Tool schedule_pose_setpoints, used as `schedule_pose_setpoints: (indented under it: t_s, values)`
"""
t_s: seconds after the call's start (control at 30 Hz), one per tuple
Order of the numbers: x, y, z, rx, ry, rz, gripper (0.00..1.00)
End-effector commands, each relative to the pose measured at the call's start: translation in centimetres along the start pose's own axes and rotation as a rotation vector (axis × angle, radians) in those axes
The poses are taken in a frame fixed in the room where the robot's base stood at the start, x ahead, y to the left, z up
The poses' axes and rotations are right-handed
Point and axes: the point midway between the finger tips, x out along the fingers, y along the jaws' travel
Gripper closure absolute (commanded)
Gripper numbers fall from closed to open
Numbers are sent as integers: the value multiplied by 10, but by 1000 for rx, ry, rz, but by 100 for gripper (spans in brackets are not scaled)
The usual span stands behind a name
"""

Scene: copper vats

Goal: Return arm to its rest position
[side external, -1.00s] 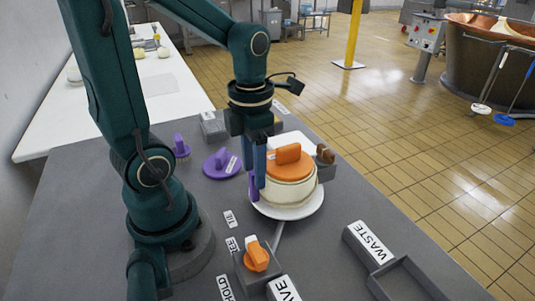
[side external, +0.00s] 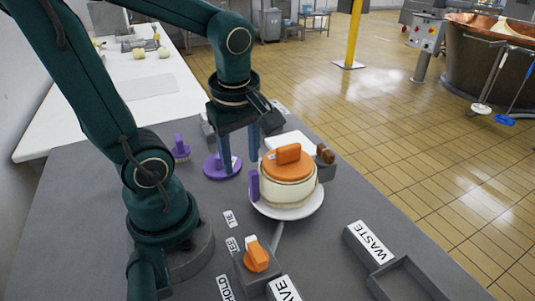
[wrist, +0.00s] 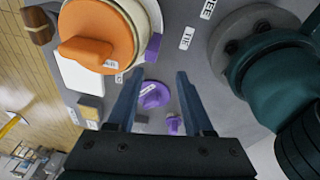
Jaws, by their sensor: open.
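My gripper (side external: 239,153) hangs above the grey table, fingers down, apart and empty. In the wrist view my gripper (wrist: 156,100) shows its two blue fingers spread with nothing between them. A cream round cheese (side external: 289,191) with an orange handled lid (side external: 288,167) on top sits on a white plate (side external: 296,213), right of my gripper. A purple block (side external: 253,186) stands against the cheese's left side. A purple handled disc (side external: 222,166) lies on the table behind my gripper; it also shows in the wrist view (wrist: 154,95).
A small purple piece (side external: 180,148) stands at the back left. An orange-knobbed piece (side external: 256,256) sits on a grey block in front. A WASTE label block (side external: 369,243) and an empty grey tray (side external: 410,280) are at the right. A brown piece (side external: 325,154) sits behind the cheese.

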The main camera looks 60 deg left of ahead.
Motion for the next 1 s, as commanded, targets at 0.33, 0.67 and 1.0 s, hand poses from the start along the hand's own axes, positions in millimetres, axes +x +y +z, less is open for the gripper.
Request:
schedule_pose_setpoints:
  t_s: [0.33, 0.67, 1.0]
  values:
    - [-24, 5, 20, 892, 49, 198, 48]
    - [-51, 3, 56, 1549, 141, 450, 48]
    - [-56, 2, 63, 1642, 160, 493, 48]
